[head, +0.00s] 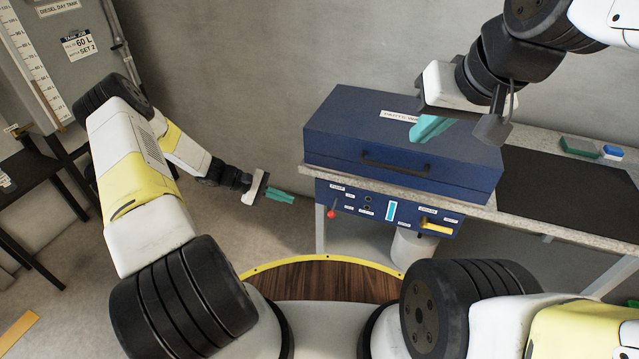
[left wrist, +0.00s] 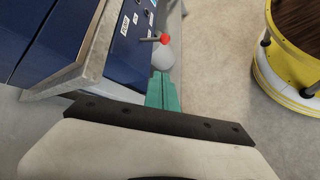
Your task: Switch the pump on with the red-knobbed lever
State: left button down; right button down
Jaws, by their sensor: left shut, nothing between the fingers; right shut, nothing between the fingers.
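The red-knobbed lever (head: 331,213) sits on the left end of the blue control panel (head: 378,208) under the bench. Its red knob (left wrist: 165,39) also shows in the left wrist view, on a short grey stem at the panel face. My left gripper (head: 280,196) is shut and empty, left of the lever and apart from it. In the left wrist view its teal fingers (left wrist: 162,93) point toward the panel, with the knob beyond their tips. My right gripper (head: 430,128) is shut and empty above the blue case.
A blue case (head: 400,135) with a dark handle lies on the bench (head: 540,228). The panel has a yellow handle (head: 436,225), and a white container (head: 410,250) stands below. A dark table (head: 35,180) is at left. Open floor lies left of the bench.

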aim_at(334, 207)
pick_arm(q)
jog(key=f, duration=0.1)
jog(key=f+n, duration=0.1)
jog(key=shift+w+f+h, duration=0.3)
jog(key=shift+w+f, duration=0.1)
jog(key=d+f, duration=0.3)
jog(key=d, duration=0.8)
jog(key=shift+s, duration=0.4)
